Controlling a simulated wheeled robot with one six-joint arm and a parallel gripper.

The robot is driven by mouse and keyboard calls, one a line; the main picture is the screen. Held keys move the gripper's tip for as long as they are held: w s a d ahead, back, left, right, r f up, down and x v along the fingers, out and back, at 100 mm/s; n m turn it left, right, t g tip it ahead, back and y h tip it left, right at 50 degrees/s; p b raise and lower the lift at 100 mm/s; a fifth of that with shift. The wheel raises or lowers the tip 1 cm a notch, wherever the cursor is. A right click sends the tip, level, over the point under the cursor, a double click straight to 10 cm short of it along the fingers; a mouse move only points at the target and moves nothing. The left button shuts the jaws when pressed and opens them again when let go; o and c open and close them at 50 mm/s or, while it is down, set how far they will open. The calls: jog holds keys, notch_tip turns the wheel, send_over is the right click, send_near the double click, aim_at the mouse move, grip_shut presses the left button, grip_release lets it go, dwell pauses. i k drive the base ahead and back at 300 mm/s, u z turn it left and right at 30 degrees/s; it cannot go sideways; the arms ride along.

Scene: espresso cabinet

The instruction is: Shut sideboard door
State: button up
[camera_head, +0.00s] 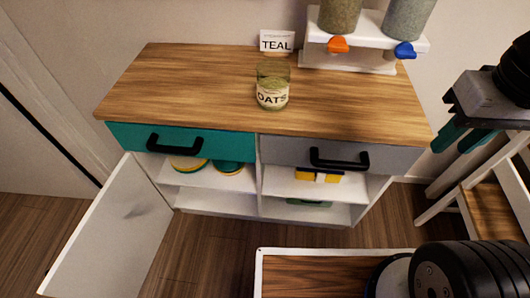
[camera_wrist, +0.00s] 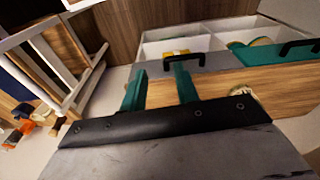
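The sideboard (camera_head: 200,85) has a wooden top, a teal drawer (camera_head: 225,143) on the left and a grey drawer (camera_head: 290,152) on the right, both shut. Its white door (camera_head: 110,232) stands swung wide open at the left side, leaving the shelves exposed. No door shows across the right half. My gripper (camera_head: 457,139) is at the far right, beyond the sideboard's right end and far from the door. In the wrist view its two teal fingers (camera_wrist: 160,72) are apart with nothing between them. The sideboard appears upside down there, and I cannot make out the door.
An oats jar (camera_head: 272,88) and a TEAL card (camera_head: 277,41) stand on the top, near a white dispenser stand (camera_head: 350,57). Dishes (camera_head: 187,164) and a yellow item (camera_head: 318,175) sit on the shelves. A wooden-topped surface (camera_head: 320,275) is in front; floor between it and the door is clear.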

aim_at(112, 252)
jog(key=u, duration=0.55)
jog(key=k, duration=0.65)
jog(key=u, duration=1.25)
jog(key=i, duration=1.1)
jog(key=z, duration=0.6)
